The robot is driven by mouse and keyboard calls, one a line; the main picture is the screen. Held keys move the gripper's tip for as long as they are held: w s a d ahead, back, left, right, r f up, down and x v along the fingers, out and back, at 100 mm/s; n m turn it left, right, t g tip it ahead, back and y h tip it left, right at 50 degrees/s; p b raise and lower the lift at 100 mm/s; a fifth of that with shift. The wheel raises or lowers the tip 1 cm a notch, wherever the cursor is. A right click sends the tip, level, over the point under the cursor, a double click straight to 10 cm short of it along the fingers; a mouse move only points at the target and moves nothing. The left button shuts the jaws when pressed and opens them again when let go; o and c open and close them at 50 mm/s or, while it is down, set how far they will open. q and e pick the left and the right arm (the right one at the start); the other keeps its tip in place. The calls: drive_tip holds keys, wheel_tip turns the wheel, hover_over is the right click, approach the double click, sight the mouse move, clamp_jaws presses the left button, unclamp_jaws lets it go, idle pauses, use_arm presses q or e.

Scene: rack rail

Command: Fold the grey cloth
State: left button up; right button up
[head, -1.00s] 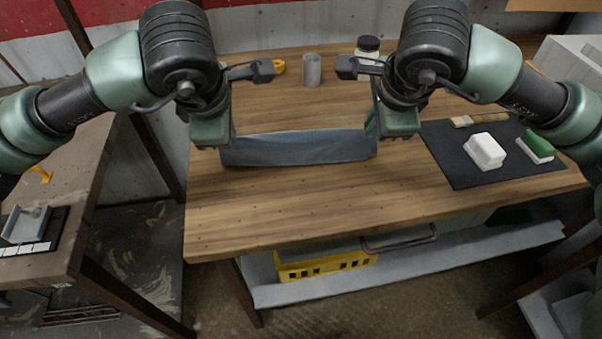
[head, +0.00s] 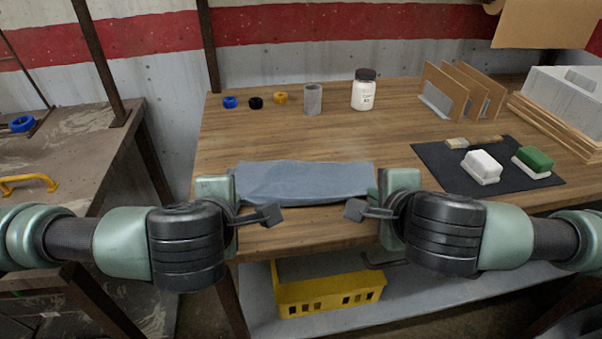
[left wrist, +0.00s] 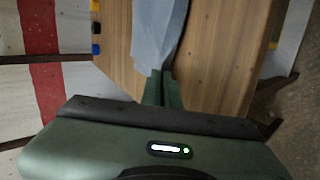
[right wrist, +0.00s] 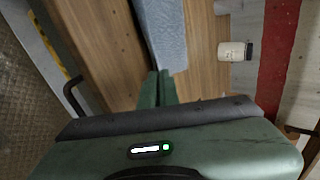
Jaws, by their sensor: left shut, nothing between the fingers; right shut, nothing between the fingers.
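The grey cloth (head: 305,183) lies on the wooden table near its front edge as a long, wide strip with slightly uneven edges. My left gripper (head: 233,188) is at its left end and my right gripper (head: 381,186) at its right end. In the left wrist view the shut fingers (left wrist: 163,78) are close to the end of the cloth (left wrist: 157,30). In the right wrist view the shut fingers (right wrist: 158,78) are close to the cloth (right wrist: 168,35). Both grippers are empty. Whether the fingertips touch the cloth is unclear.
On the right, a dark mat (head: 447,178) holds a brush, a white block (head: 482,167) and a green-topped block (head: 534,161). A yellow crate (head: 330,297) sits below.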

use_arm(q)
drive_tip(key=o, duration=0.8)
drive_tip(key=shift+c, duration=0.2)
use_arm(e)
drive_tip(key=o, duration=0.8)
drive_tip(key=shift+c, duration=0.2)
use_arm(q)
wheel_tip(320, 180, up, 9)
drive_tip(key=s, duration=0.2)
use_arm(e)
wheel_tip(320, 180, up, 9)
drive_tip(key=s, duration=0.2)
